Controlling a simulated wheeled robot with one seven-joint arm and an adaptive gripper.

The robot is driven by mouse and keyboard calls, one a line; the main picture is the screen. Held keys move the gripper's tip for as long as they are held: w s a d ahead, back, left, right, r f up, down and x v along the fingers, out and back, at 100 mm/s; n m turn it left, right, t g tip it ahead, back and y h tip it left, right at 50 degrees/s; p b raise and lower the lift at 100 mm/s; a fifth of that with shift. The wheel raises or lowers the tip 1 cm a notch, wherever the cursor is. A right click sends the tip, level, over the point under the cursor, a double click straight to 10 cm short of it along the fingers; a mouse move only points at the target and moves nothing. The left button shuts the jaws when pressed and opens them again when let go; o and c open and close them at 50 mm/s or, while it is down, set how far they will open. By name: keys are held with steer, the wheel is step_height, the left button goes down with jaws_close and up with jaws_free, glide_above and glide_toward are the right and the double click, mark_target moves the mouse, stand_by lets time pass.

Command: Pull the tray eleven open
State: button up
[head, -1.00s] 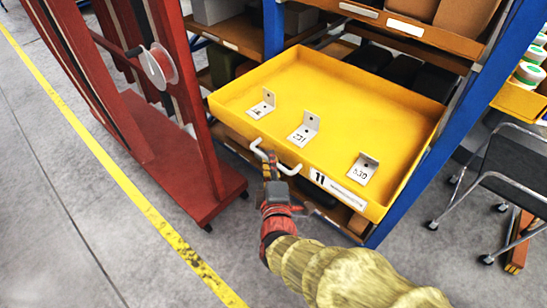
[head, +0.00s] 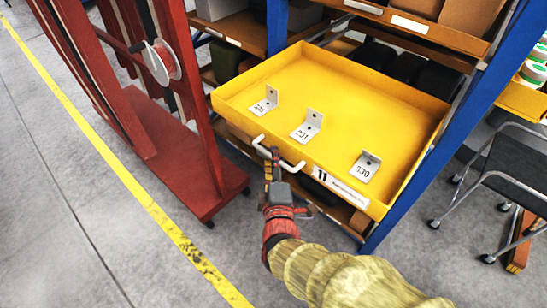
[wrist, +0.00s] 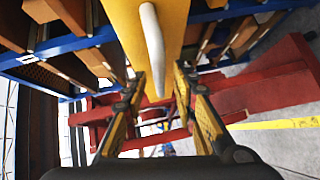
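The yellow tray eleven (head: 330,85) stands pulled out from the rack, with an "11" label on its front. It holds three grey metal brackets. Its white bar handle (head: 296,165) is on the front face, left of the label. My gripper (head: 273,160) is at the handle's middle, in front of the tray. In the wrist view, the handle (wrist: 152,40) runs down between my two fingers (wrist: 158,80), with gaps visible on both sides. The fingers are apart. Whether either one touches the handle cannot be told.
A red wheeled frame (head: 165,150) with a cable reel stands close at left. A blue rack post (head: 455,120) rises beside the tray at right. A dark stool (head: 515,165) stands farther right. Grey floor with a yellow line (head: 150,205) is clear at lower left.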

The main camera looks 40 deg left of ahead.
steer(key=v, duration=1)
steer(key=shift+s+d, duration=0.2)
steer(key=s+d+f+m+g+h, duration=0.3)
steer(key=s+f+m+g, duration=0.55)
steer(key=s+f, duration=0.25)
steer(key=w+d+r+m+h, duration=0.2)
steer(key=d+r+m, duration=0.3)
steer(key=d, duration=0.8)
steer(key=w+d+r+m+t+h, duration=0.1)
steer(key=w+d+r+m+h, duration=0.2)
steer(key=d, duration=1.1)
steer(key=w+d+r+m+h, duration=0.2)
steer(key=w+d+r+m, duration=0.3)
steer(key=d, duration=0.8)
step_height(320, 180, up, 5)
steer(key=m, duration=0.3)
steer(key=shift+w+t+h, duration=0.2)
steer(key=shift+t+h, duration=0.15)
steer(key=shift+h, duration=0.05)
